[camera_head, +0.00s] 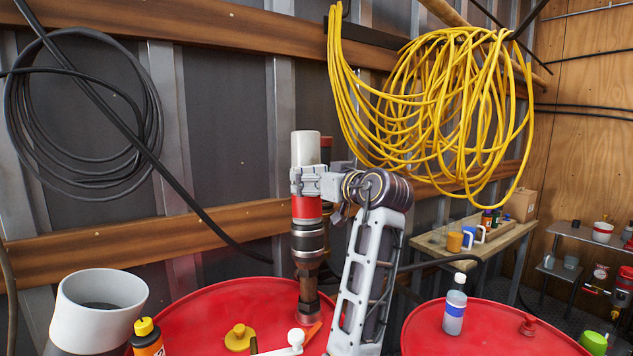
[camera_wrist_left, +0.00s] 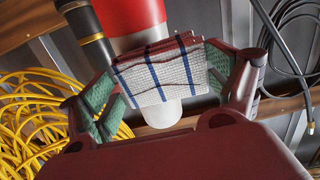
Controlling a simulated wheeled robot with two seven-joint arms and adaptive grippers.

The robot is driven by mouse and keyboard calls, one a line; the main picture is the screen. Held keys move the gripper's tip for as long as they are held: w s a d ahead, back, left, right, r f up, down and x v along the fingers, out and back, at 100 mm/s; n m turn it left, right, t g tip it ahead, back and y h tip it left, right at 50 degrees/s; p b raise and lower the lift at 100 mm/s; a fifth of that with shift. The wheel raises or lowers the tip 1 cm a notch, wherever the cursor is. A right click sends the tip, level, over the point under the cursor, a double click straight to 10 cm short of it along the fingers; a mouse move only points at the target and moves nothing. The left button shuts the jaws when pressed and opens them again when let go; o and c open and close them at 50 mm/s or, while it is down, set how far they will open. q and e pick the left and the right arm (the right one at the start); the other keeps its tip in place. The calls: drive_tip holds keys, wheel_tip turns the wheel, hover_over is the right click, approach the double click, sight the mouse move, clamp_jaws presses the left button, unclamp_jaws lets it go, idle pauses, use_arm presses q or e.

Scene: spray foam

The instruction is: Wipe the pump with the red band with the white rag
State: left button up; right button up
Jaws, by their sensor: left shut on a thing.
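The pump with the red band (camera_head: 306,208) stands upright on a red drum, with a white top, a dark lower body and a brown pipe. My left gripper (camera_head: 312,181) is level with the join between the white top and red band. In the left wrist view, which is upside down, my left gripper (camera_wrist_left: 165,65) is shut on the white rag (camera_wrist_left: 163,76), which has blue stripes. The rag lies in front of the pump's red band (camera_wrist_left: 130,18) and white top (camera_wrist_left: 162,114). Whether it touches the pump is unclear. The right gripper is out of view.
A dark pipe with gold rings (camera_wrist_left: 88,35) stands close beside the pump. A yellow cap (camera_head: 239,338) and an orange bottle (camera_head: 147,340) are near the left red drum (camera_head: 200,310). A clear bottle with a blue label (camera_head: 455,308) stands on the right drum (camera_head: 490,335).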

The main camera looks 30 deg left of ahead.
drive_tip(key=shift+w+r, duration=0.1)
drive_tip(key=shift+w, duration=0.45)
